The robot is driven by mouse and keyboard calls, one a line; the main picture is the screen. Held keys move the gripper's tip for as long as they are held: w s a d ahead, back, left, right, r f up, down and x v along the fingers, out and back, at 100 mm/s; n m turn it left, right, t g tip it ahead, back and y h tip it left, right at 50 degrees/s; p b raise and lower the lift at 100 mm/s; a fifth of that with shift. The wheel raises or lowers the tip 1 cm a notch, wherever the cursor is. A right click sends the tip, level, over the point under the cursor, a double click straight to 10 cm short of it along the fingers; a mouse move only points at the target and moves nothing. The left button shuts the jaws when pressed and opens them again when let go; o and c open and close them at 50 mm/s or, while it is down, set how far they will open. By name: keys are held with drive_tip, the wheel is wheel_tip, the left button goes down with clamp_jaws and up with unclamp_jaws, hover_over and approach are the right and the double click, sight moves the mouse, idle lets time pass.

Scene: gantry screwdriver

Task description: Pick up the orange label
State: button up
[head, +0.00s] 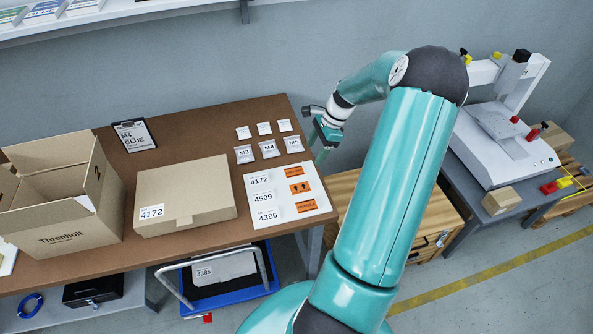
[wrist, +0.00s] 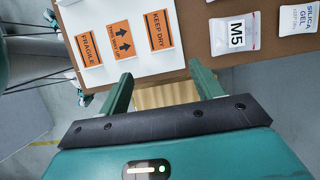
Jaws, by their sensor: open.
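Three orange labels lie in a row on a white sheet (head: 280,205) at the table's right end. In the wrist view they read "FRAGILE" (wrist: 88,49), "THIS WAY UP" with two arrows (wrist: 122,42) and "KEEP DRY" (wrist: 158,30). In the head view they show as small orange patches, the middle one with arrows (head: 299,188). My gripper (wrist: 160,73) is open and empty. Its fingertips lie just beyond the table edge in the wrist view, near the "THIS WAY UP" and "KEEP DRY" labels, touching nothing visible. In the head view my gripper (head: 321,150) is right of the table.
White number labels such as 4172 (head: 259,180) share the sheet. Small bags, including M5 (wrist: 236,36), lie behind it. A flat carton (head: 185,190), an open box (head: 60,225) and a clipboard (head: 134,135) occupy the table. A wooden crate (head: 425,225) stands right of the table.

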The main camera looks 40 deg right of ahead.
sight(302, 169)
drive_tip(key=shift+w+x, duration=0.15)
drive_tip(key=shift+x, duration=1.65)
drive_tip(key=shift+w+x, duration=0.15)
drive_tip(key=shift+x, duration=1.6)
drive_tip(key=shift+a, duration=0.1)
drive_tip(key=c, duration=1)
